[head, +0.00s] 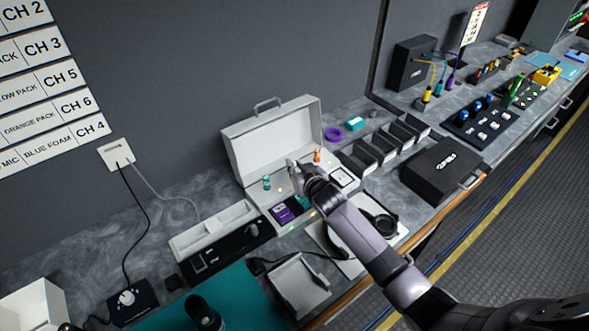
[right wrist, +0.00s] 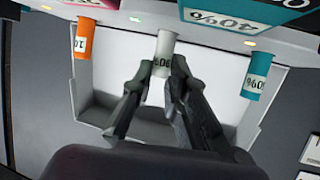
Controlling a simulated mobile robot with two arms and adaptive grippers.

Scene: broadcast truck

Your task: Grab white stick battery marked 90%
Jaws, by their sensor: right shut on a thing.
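The white stick battery (right wrist: 164,52) has a dark label that appears upside down in the right wrist view and seems to read 90%. In the head view the right gripper (head: 294,168) is over the open white case (head: 272,142), and I cannot make out the battery there. An orange stick (right wrist: 84,40) and a teal stick (right wrist: 257,75) stand on either side, apart from the fingers. My left gripper is not in view.
A purple pack (head: 281,213) lies in the case's front part. Headphones (head: 384,226) lie under my right arm. Dark bins (head: 366,160) and a black box (head: 442,170) stand to the right.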

